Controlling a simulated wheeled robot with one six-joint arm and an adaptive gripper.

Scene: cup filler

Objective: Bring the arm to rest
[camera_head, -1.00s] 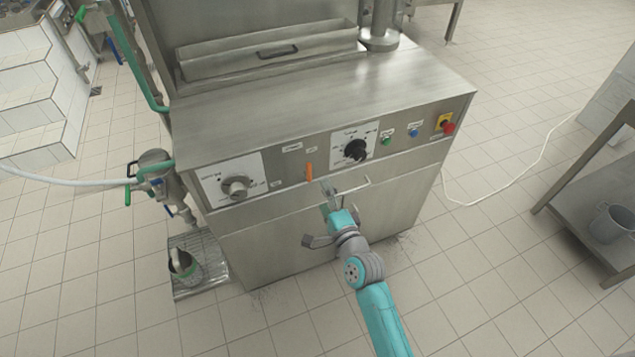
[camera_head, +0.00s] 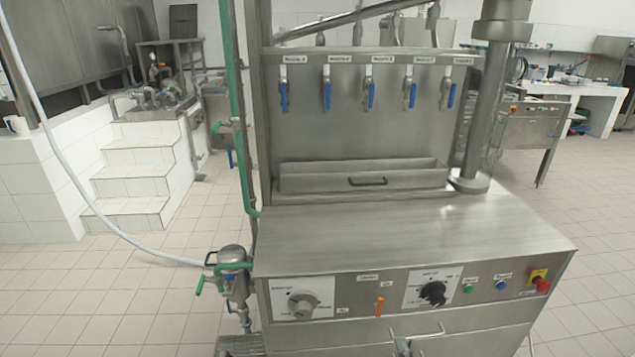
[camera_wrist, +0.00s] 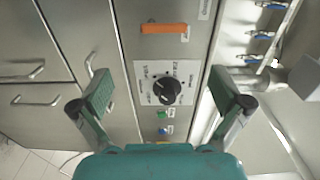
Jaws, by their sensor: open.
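My gripper (camera_wrist: 162,98) is open in the wrist view, with its two green-padded fingers wide apart and nothing between them. It faces the front panel of the steel filling machine. The black rotary knob (camera_wrist: 166,91) shows between the fingers, apart from them, with the orange switch (camera_wrist: 165,29) above it. In the head view most of my arm is out of frame below. The same black knob (camera_head: 433,293) and orange switch (camera_head: 379,306) show there on the machine's front.
The filling machine's top (camera_head: 400,232) is bare, with several blue-handled taps above the tray (camera_head: 362,176). A red emergency button (camera_head: 542,285) sits at the panel's right. A white hose (camera_head: 120,228) hangs at left. Cabinet handles (camera_wrist: 36,102) are left of the panel in the wrist view.

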